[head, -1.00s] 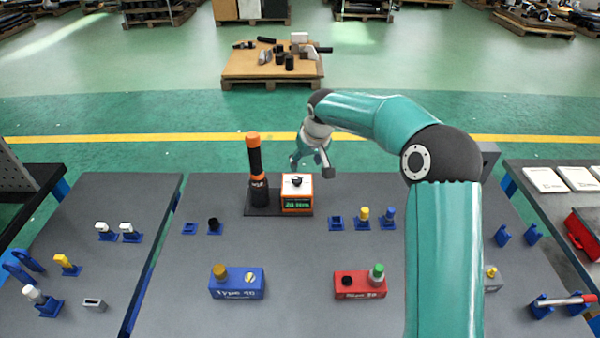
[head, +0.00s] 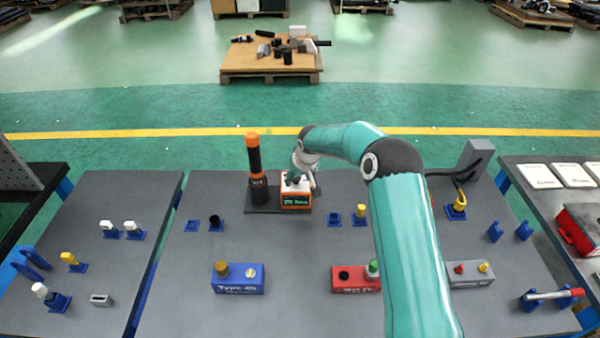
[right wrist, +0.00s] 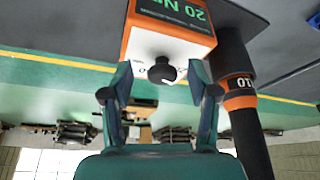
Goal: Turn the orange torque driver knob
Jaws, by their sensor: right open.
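The orange and white torque controller box (head: 296,201) stands on a dark base plate beside the upright black torque driver (head: 256,168) with its orange end. In the right wrist view the box (right wrist: 168,42) appears upside down, and its black knob (right wrist: 161,70) sticks out from the white face. My right gripper (right wrist: 161,77) is open, with one finger on each side of the knob and a visible gap to it. In the head view my right gripper (head: 303,180) is over the box top and largely hides the knob. My left gripper is not in view.
A blue block (head: 237,280) and a red block (head: 352,280) stand nearer on the grey table. Small blue holders (head: 334,219) stand right of the box. The driver (right wrist: 246,110) rises close beside my right gripper. The table's middle is clear.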

